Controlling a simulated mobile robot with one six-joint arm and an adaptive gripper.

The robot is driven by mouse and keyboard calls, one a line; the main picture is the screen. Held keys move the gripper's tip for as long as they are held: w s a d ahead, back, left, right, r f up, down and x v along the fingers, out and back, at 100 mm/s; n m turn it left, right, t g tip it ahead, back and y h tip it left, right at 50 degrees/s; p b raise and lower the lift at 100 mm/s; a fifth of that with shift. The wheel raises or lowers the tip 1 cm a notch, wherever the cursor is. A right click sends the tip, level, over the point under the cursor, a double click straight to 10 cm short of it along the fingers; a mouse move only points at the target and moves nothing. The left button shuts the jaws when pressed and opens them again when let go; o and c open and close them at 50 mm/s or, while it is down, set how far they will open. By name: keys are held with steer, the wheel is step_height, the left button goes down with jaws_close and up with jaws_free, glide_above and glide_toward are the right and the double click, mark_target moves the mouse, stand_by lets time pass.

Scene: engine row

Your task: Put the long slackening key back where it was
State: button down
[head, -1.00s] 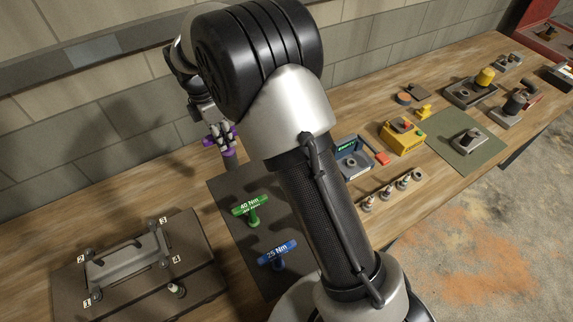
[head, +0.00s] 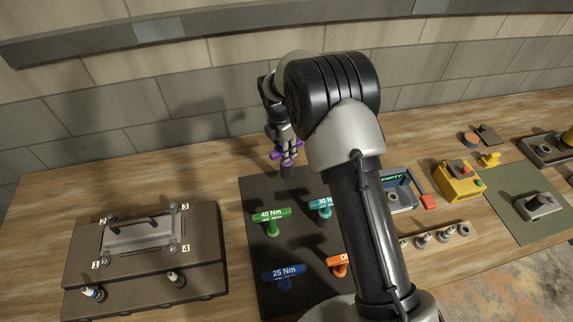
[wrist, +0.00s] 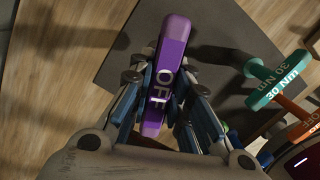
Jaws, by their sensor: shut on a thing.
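The purple key (wrist: 167,72), marked OFF, is between my fingers in the wrist view. My gripper (head: 285,150) is shut on its crossbar. In the head view the purple key (head: 287,168) hangs upright with its shaft down, at the back edge of the dark mat (head: 250,192). I cannot tell whether the shaft's foot touches the mat. On the mat stand a green 40 Nm key (head: 271,218), a teal 30 Nm key (head: 321,207), a blue 25 Nm key (head: 284,274) and an orange key (head: 339,262), partly hidden by my arm.
A dark block with a grey cover (head: 145,235) and numbered bolts stands at the left. Right of my arm are a grey-blue tray (head: 400,190), a yellow box (head: 460,182) and a rack of several sockets (head: 440,237). The wall runs close behind the bench.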

mark_target(286, 164)
steer(key=shift+w+f, duration=0.1)
steer(key=shift+f, duration=3.3)
steer(key=shift+f, duration=0.2)
steer(key=c, duration=1.5)
jaws_free()
steer(key=shift+r, duration=0.1)
